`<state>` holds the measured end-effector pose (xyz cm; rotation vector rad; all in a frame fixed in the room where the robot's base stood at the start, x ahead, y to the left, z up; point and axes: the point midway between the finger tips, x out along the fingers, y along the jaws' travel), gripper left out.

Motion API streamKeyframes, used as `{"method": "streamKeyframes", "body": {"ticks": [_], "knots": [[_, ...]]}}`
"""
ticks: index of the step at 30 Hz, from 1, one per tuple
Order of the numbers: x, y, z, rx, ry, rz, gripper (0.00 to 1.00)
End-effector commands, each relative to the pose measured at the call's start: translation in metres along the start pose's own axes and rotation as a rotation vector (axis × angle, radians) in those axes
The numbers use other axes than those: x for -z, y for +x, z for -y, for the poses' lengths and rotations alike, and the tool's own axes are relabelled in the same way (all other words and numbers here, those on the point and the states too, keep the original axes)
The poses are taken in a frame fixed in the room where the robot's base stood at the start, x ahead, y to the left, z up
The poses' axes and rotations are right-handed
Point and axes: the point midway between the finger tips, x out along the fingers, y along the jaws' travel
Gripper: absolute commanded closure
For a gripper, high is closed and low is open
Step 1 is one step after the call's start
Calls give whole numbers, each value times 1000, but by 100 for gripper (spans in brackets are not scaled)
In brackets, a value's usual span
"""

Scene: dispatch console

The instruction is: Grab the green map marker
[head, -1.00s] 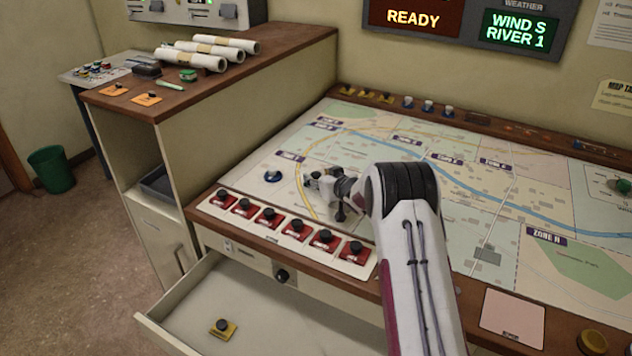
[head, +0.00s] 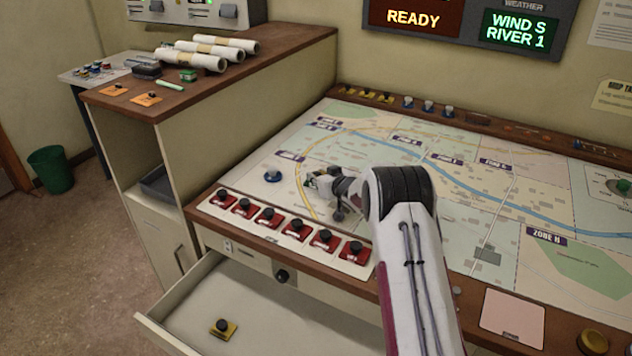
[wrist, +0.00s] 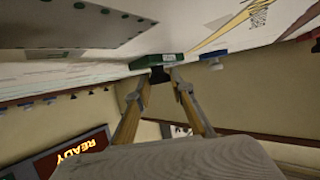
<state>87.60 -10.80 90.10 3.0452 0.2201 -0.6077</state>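The green map marker (wrist: 158,60) has a flat green base and a black knob. It is on the map board (head: 340,150) in the upside-down wrist view. My gripper (wrist: 161,76) has its two fingertips on either side of the black knob, close to it or touching. The frames do not show whether the fingers grip it. In the head view my gripper (head: 314,184) is low over the left part of the map, and the marker is mostly hidden there.
A blue marker (head: 272,176) stands just left of my gripper. Red markers (head: 296,229) line the front edge. An open drawer (head: 265,310) holds a yellow marker (head: 223,328). Another green piece (head: 188,75) lies on the side cabinet, and a green-based knob (head: 622,186) is at far right.

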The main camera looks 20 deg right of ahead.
Motion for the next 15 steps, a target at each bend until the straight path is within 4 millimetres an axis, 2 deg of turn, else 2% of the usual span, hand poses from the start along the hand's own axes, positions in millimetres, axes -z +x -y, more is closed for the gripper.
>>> {"method": "streamKeyframes", "body": {"ticks": [10,15], "knots": [[2,0,0,0,0,-1,100],[10,-4,0,0,-1,-3,100]]}}
